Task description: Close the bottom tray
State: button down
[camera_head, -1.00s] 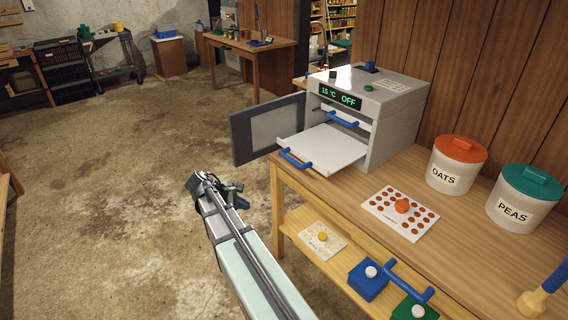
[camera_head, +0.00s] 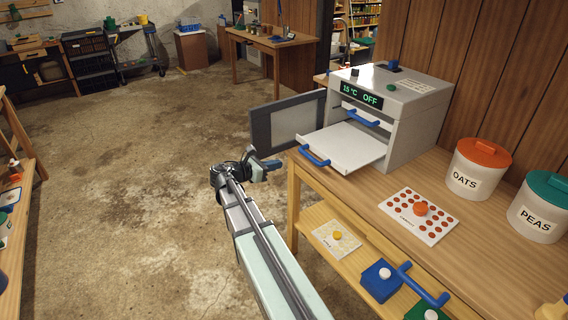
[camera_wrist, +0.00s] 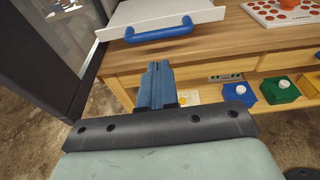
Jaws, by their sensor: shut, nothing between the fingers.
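The white bottom tray (camera_head: 340,146) is pulled out of the grey oven-like machine (camera_head: 408,112), with a blue handle (camera_head: 315,156) on its front edge. In the wrist view the tray (camera_wrist: 165,12) and its blue handle (camera_wrist: 160,31) lie just beyond my fingertips. My gripper (camera_head: 268,164) is in front of the handle and to its left, not touching it. In the wrist view my gripper (camera_wrist: 159,68) is shut and empty. An upper tray with a blue handle (camera_head: 362,119) appears pushed in. The machine's door (camera_head: 288,124) stands open to the left.
The wooden table (camera_head: 345,178) has a lower shelf with a blue box (camera_head: 381,281). A white board with red dots (camera_head: 418,215), an OATS jar (camera_head: 478,170) and a PEAS jar (camera_head: 541,206) stand on top. Open floor lies left.

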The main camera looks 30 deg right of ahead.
aim_at(350, 142)
jog(key=x, duration=1.2)
jog(key=shift+d, duration=0.4)
jog(key=r+x, duration=0.1)
jog(key=x, duration=0.7)
jog(key=r+x, duration=0.2)
jog(key=x, duration=0.6)
jog(key=d+r+x, duration=0.1)
jog(key=r+x, duration=0.1)
jog(key=x, duration=0.7)
jog(key=shift+s+d, duration=0.15)
jog(key=v, duration=1.4)
